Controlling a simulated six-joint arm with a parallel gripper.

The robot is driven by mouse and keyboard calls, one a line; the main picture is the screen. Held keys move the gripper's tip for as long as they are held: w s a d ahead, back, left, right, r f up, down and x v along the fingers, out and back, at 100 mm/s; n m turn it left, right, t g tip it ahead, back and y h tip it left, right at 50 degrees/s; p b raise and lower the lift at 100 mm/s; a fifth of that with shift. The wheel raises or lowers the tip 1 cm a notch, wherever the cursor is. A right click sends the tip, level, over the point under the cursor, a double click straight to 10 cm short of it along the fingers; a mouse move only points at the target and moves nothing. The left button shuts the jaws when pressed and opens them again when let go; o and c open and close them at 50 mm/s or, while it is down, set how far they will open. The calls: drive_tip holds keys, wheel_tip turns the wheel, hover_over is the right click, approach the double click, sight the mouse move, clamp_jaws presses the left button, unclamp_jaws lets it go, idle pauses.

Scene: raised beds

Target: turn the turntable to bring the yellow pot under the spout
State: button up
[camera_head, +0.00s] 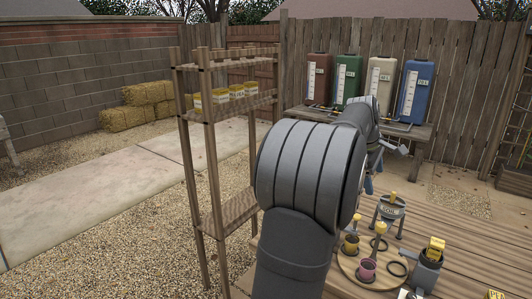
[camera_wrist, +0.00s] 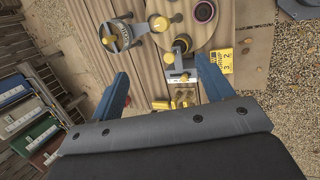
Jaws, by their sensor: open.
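The round wooden turntable (camera_head: 377,284) lies on the plank table in the head view. Part of the turntable also shows at the top of the wrist view (camera_wrist: 190,9). My gripper (camera_wrist: 160,70) is open and empty, its blue fingers apart above the table.
A grey container with a yellow item (camera_head: 431,259) stands right of the turntable. A wooden shelf rack (camera_head: 206,140) rises at the left. Several coloured tanks (camera_head: 415,90) stand on a bench behind. My arm covers much of the middle of the head view.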

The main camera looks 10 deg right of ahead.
drive_tip(key=c, duration=0.4)
drive_tip(key=shift+o, duration=0.2)
drive_tip(key=w+a+f+m+t, duration=0.2)
drive_tip(key=w+f, duration=0.2)
drive_tip(key=f, duration=0.3)
drive_tip(key=w+a+f+m+t, duration=0.2)
drive_tip(key=w+a+f, duration=0.15)
drive_tip(key=f, duration=0.25)
drive_tip(key=m+t+h, duration=0.4)
drive_tip(key=m+h, duration=0.7)
drive_tip(key=m, duration=0.6)
approach(384, 224)
drive_tip(key=x, duration=1.1)
drive_tip(key=shift+w+a+f, duration=0.1)
drive_tip(key=shift+w+f, duration=0.1)
drive_tip(key=shift+f, duration=0.2)
drive_tip(key=c, duration=1)
